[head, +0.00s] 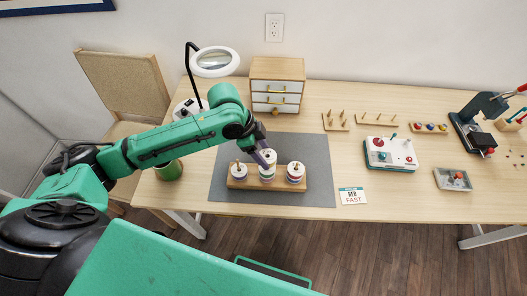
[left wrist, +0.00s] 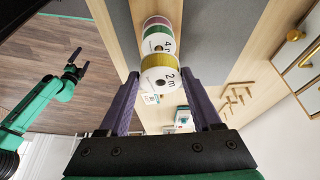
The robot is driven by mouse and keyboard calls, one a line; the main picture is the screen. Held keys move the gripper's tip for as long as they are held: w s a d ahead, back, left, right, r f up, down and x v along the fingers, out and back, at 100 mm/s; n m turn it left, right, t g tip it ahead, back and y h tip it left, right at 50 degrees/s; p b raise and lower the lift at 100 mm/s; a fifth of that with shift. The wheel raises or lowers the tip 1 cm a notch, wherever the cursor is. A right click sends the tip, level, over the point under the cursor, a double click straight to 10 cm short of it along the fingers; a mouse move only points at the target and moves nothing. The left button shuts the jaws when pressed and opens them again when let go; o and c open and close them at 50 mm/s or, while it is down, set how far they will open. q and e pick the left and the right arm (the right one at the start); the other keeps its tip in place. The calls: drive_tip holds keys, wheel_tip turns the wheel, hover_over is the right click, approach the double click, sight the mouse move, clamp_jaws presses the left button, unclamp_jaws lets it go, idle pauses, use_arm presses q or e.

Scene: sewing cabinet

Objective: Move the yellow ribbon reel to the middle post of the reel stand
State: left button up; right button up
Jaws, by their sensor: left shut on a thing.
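The yellow ribbon reel (left wrist: 163,80) is between the fingertips of my left gripper (left wrist: 160,76), which is shut on it. In the head view the left gripper (head: 266,156) is over the middle of the wooden reel stand (head: 268,185). My right gripper (left wrist: 75,65) is open and empty, far from the stand.
The stand is on a grey mat (head: 225,200). A ring lamp (head: 214,62) and small drawer cabinet (head: 277,85) are behind. A card (head: 353,195), peg boards (head: 377,119) and a white device (head: 390,153) lie to the right. The mat's front is clear.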

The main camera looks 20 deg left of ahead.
use_arm(q)
drive_tip(key=shift+f+b, duration=0.5)
drive_tip(key=shift+f, duration=0.65)
drive_tip(key=shift+f, duration=0.1)
drive_tip(key=o, duration=1.4)
drive_tip(key=v, duration=1.4)
drive_tip(key=shift+r+b, duration=0.25)
drive_tip(key=shift+b, duration=0.05)
drive_tip(key=shift+s+a, duration=0.1)
drive_tip(key=shift+a, duration=0.05)
